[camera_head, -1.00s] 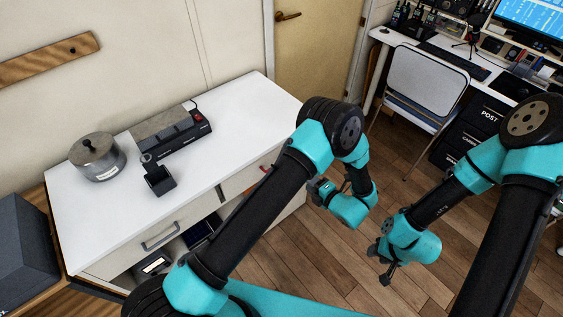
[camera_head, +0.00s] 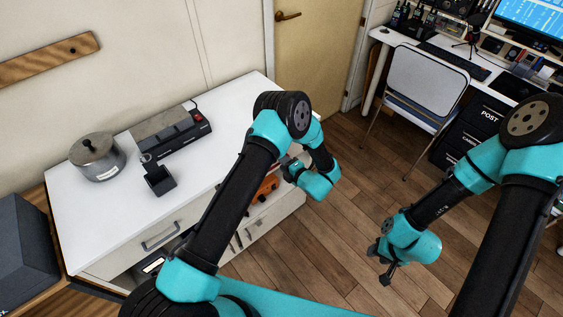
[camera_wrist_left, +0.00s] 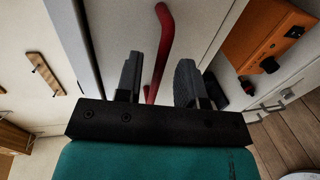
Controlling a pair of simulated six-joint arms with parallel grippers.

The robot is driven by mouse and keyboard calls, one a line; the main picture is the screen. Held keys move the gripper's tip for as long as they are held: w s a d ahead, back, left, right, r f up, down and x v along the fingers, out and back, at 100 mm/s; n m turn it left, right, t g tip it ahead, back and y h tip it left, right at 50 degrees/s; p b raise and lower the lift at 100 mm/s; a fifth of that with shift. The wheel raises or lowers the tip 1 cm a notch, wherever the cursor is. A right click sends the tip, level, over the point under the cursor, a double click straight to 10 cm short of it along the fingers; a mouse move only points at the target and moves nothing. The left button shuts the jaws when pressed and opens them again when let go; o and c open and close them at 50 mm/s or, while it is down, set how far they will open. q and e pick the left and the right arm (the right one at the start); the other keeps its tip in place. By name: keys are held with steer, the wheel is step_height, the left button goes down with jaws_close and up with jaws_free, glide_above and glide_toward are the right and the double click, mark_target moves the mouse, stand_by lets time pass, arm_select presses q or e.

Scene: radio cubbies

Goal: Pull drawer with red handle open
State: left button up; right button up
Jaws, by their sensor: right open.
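The red handle (camera_wrist_left: 163,40) shows in the left wrist view as a bar on a pale drawer front (camera_wrist_left: 118,28). My left gripper (camera_wrist_left: 159,80) is open, with one finger on either side of the handle; the bar runs between them with gaps visible. I cannot tell whether the fingertips touch the drawer front. In the head view, my left arm hides the red handle, and the left gripper's fingers are mostly hidden at the cabinet's (camera_head: 92,232) front right. My right gripper (camera_head: 386,275) is open and empty over the floor.
An orange device (camera_wrist_left: 268,38) sits in an open cubby beside the drawer. A grey-handled drawer (camera_head: 160,237) is at the cabinet's left. A pot (camera_head: 97,157) and a black device (camera_head: 178,134) stand on top. The wooden floor (camera_head: 330,255) is clear.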

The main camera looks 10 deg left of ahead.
arm_select(q)
steer(key=shift+x, duration=1)
jaws_close()
